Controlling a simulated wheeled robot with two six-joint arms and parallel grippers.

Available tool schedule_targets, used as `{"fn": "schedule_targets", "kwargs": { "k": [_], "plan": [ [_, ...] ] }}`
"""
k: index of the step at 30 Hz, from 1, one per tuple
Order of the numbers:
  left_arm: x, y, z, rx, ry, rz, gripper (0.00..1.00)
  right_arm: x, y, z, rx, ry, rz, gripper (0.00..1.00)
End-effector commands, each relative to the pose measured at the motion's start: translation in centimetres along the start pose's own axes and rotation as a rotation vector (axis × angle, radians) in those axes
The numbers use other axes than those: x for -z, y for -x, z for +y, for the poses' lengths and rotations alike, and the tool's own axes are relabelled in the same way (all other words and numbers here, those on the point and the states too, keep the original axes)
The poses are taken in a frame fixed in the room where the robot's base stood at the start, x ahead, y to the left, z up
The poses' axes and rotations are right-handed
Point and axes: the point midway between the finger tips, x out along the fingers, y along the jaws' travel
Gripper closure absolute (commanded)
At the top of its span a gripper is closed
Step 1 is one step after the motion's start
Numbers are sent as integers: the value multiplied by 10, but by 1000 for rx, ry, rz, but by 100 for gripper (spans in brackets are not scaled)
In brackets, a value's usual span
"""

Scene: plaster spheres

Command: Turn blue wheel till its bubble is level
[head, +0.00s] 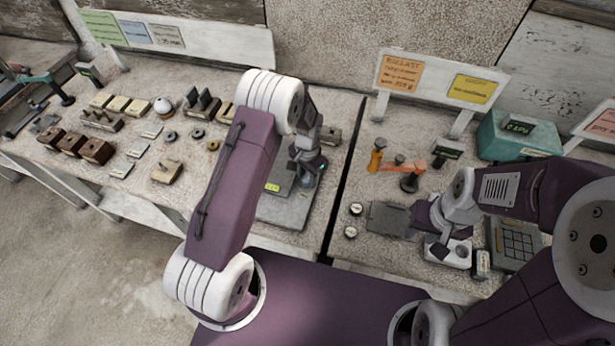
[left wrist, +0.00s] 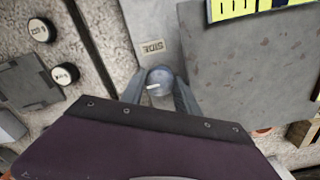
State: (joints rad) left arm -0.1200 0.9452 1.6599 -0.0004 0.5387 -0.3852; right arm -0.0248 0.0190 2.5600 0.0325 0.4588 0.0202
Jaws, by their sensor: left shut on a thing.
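A small round grey-blue wheel (left wrist: 160,76) with a pale mark sits between the two fingers of my left gripper (left wrist: 163,92) in the left wrist view. The fingers are shut on its sides. Beside it, the grey base plate carries a label reading SIDE (left wrist: 153,47). A yellow-green vial (left wrist: 238,8) with dark marks is cut off at the top edge; I cannot make out its bubble. In the head view, my left gripper (head: 308,168) is over the grey levelling plate (head: 288,212), and my arm hides the wheel. My right gripper (head: 440,244) is low by a small white device; its jaws are unclear.
Two round white-topped knobs (head: 353,220) and a dark grey plate (head: 387,219) lie right of the dark gap between tables. An orange-armed stand (head: 398,168) and a teal box (head: 517,136) stand behind. Several blocks and weights fill the left table.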

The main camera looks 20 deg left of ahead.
Motion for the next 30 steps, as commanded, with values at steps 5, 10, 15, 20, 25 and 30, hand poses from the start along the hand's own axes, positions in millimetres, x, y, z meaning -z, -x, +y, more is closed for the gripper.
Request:
{"fn": "schedule_targets", "kwargs": {
  "k": [5,10,15,20,25,30],
  "plan": [
    [4,2,-2,6,-166,12,100,0,-2,0,0,0,0,64],
    [4,3,-2,7,-328,12,100,0,-4,0,0,0,0,64],
    [5,3,-2,9,-489,12,100,0,-5,0,0,0,0,64],
    [5,3,-3,10,-641,12,100,-1,-6,0,0,0,0,64],
    [5,3,-3,11,-802,11,100,-1,-8,0,0,0,0,64],
    [5,3,-3,12,-962,11,100,-1,-9,0,0,0,0,64]
  ]
}}
